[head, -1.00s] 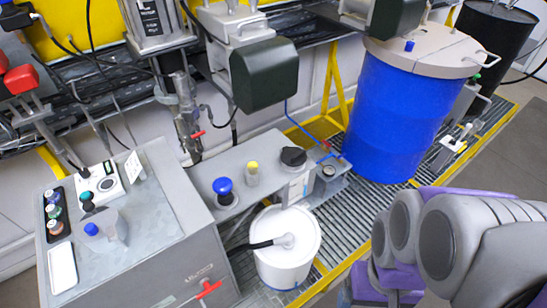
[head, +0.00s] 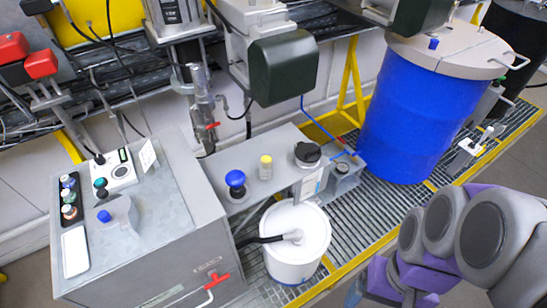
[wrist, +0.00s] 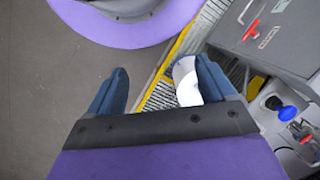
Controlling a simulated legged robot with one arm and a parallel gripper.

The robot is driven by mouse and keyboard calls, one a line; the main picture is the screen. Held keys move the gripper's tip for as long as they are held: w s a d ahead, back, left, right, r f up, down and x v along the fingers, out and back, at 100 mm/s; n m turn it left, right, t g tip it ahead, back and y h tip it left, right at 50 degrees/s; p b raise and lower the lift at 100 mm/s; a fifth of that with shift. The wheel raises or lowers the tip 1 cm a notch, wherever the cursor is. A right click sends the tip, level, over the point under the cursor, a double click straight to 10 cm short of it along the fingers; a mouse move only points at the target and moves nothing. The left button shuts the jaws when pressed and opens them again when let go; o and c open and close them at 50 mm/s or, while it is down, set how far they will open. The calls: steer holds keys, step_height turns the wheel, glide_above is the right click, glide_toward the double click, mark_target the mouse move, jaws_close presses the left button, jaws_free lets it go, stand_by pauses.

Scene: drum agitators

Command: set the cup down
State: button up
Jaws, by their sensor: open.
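A clear, cup-like vessel (head: 118,217) stands on the grey metal cabinet top (head: 150,225) at left in the head view, with a blue item at its mouth; I cannot tell for sure whether it is the cup. In the head view my arm fills the lower right and the fingertips are mostly out of sight.
The white bucket (head: 297,262) stands on the grating beside the cabinet. A grey shelf holds a blue knob (head: 236,182), a yellow-capped bottle (head: 265,167) and a dark-lidded jar (head: 307,154). A blue drum (head: 410,115) stands behind. A white tray (head: 75,250) lies on the cabinet.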

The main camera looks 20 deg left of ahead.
steer(key=w+a+f+m+g+y, duration=0.2)
steer(key=w+a+m+y, duration=0.3)
steer(key=w+a, duration=0.65)
steer(key=w+a+f+m+g+y, duration=0.1)
steer(key=w+a+m+g+y, duration=0.1)
steer(key=w+a+y, duration=0.9)
steer(key=w+d+f+m+t+y, duration=0.1)
steer(key=w+f+m+t, duration=0.45)
steer(key=w+f, duration=0.45)
steer(key=w+d+f+m+t, duration=0.1)
steer(key=w+f+m+t, duration=0.3)
steer(key=w+f+m, duration=0.55)
steer(key=n+b, duration=0.2)
glide_toward(260, 164)
steer(key=shift+g, duration=0.25)
steer(key=a, duration=0.4)
steer(key=shift+w+a, duration=0.1)
steer(key=shift+w, duration=0.3)
steer(key=shift+w+a+r+b, duration=0.15)
steer(key=shift+a+b, duration=0.35)
steer(key=shift+a, duration=0.9)
steer(key=shift+w+a+r+b, duration=0.15)
steer(key=shift+a+b, duration=0.3)
steer(key=shift+a, duration=0.9)
steer(key=shift+c, duration=0.2)
steer(key=c, duration=1.1)
